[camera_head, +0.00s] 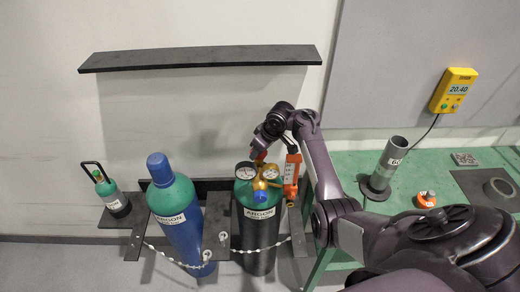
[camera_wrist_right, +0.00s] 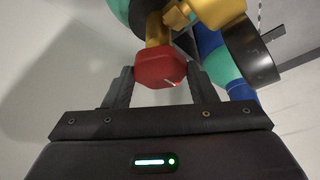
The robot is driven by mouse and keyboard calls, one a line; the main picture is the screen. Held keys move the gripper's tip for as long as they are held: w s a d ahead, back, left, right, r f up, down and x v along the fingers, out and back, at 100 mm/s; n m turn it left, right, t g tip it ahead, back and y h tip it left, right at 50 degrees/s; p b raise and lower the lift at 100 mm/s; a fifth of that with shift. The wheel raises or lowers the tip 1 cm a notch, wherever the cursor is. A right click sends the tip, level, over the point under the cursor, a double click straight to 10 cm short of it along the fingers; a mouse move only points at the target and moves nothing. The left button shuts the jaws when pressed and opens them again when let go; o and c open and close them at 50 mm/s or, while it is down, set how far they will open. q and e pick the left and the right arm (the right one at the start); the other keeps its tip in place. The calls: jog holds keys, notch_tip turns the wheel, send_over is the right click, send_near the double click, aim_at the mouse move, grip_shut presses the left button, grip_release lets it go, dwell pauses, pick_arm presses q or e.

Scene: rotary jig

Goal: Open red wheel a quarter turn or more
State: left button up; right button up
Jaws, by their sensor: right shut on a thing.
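The red wheel (camera_wrist_right: 161,68) sits on a brass valve stem (camera_wrist_right: 156,30) in the right wrist view, between the two dark fingers of my right gripper (camera_wrist_right: 162,85). The gripper is shut on the wheel. In the head view my right arm reaches in from the right, and its gripper is at the back of the brass regulator (camera_head: 264,184) on the green-topped argon cylinder (camera_head: 246,222). Only a little of the red wheel (camera_head: 261,156) shows there, partly hidden by my wrist. My left gripper is not in view.
A blue argon cylinder (camera_head: 180,228) stands left of the green-topped one, with a chain (camera_head: 180,262) across both. A small green bottle (camera_head: 108,190) stands on a side shelf. An orange device (camera_head: 292,175) is beside the regulator. The green bench (camera_head: 440,165) holds a grey tube (camera_head: 388,165).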

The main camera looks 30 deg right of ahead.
jog(key=n+g+y, duration=0.1)
jog(key=n, duration=0.3)
jog(key=shift+w+d, duration=0.1)
jog(key=shift+d, duration=0.1)
jog(key=shift+n+g+y+b, duration=0.4)
jog(key=shift+n+y, duration=0.2)
jog(key=shift+n, duration=1)
jog(key=o, duration=1)
jog(key=shift+c, duration=0.2)
